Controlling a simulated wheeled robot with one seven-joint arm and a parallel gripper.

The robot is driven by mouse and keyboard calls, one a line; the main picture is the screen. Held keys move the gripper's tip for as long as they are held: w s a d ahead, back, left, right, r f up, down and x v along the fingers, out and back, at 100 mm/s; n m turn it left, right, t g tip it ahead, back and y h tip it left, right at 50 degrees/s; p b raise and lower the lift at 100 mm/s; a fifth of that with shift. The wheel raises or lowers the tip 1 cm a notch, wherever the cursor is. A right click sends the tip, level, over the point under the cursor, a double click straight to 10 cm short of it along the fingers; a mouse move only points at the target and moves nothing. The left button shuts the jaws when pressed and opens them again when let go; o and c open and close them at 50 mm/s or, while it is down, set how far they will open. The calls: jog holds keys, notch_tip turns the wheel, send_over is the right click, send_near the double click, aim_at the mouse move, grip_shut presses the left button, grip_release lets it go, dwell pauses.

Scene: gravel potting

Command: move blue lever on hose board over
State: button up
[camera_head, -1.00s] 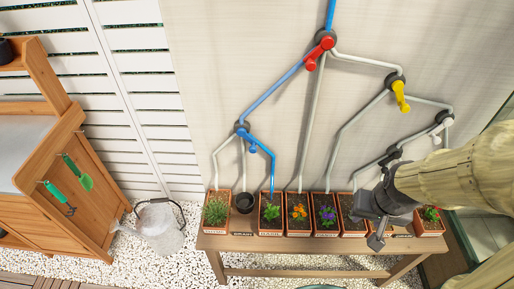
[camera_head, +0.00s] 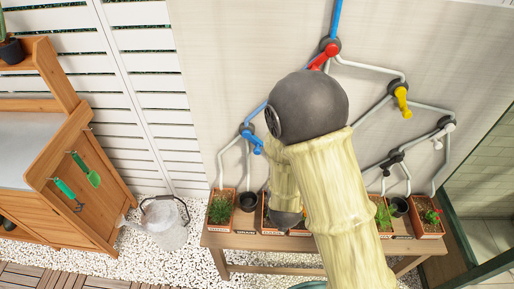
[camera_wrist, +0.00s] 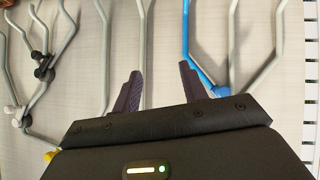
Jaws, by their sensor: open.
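The blue lever (camera_head: 256,145) hangs from the left valve of the hose board, pointing down and a little right. A blue pipe enters this valve from the upper right.
A red lever (camera_head: 322,56), a yellow lever (camera_head: 403,103), a white lever (camera_head: 437,144) and a black valve (camera_head: 396,157) are also on the board. Plant pots stand on the bench (camera_head: 260,243) below, some hidden by my arm. A watering can (camera_head: 163,226) stands at left.

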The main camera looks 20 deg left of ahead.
aim_at(257, 152)
jog(key=s+a+r+n+t+y+p, duration=0.1)
jog(key=s+a+n+t+y, duration=0.2)
jog(key=s+a+n+t, duration=0.4)
jog(key=shift+s+a+y, duration=0.3)
jog(key=shift+s+a, duration=0.1)
jog(key=shift+a, duration=0.65)
jog(key=shift+p, duration=0.3)
jog(key=p+x, duration=0.5)
jog(key=x, duration=1.1)
jog(key=shift+w+r, duration=0.2)
jog(key=shift+w+a+f, duration=0.1)
jog(key=shift+w, duration=0.45)
grip_shut()
